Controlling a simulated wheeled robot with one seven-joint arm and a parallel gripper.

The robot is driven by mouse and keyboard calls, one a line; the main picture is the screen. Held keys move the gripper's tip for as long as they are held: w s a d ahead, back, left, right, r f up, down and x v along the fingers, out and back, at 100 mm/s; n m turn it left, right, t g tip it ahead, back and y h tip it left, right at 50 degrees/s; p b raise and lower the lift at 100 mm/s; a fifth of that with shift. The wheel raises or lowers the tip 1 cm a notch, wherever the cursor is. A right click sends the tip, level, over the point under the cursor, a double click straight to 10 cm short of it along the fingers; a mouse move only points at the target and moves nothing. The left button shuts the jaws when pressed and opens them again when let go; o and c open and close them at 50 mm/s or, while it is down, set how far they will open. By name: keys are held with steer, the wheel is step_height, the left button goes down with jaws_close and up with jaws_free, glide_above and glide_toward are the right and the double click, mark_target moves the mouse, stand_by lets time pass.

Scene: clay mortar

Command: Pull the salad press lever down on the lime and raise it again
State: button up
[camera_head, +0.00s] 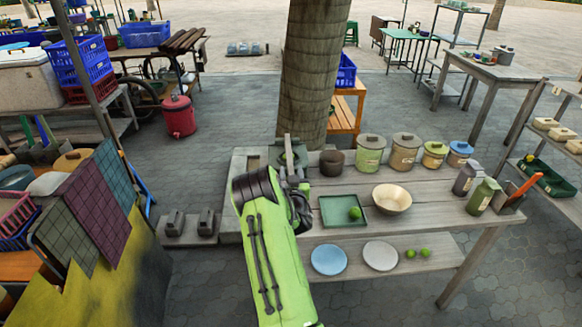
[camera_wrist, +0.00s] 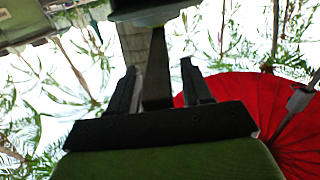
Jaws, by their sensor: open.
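The salad press (camera_head: 290,149), a dark grey-green frame, stands at the back left of the wooden table, partly hidden by my arm. My gripper (camera_wrist: 159,68) is open in the wrist view, its two dark fingers apart. A grey upright bar (camera_wrist: 157,80), which looks like part of the press, shows between the fingers; I cannot tell whether it touches them. A dark grey part (camera_wrist: 152,10) lies above the bar. One lime (camera_head: 355,213) sits on a green tray (camera_head: 330,212). I cannot see whether a lime is in the press.
Lidded pots (camera_head: 405,152) line the table's back edge beside a tree trunk (camera_head: 312,70). A cream bowl (camera_head: 392,198) is right of the tray, with bottles (camera_head: 482,196) at the right end. Plates (camera_head: 381,255) and two more limes (camera_head: 417,253) are on the lower shelf.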

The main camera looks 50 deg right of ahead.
steer(key=shift+w+d, duration=0.25)
jaws_close()
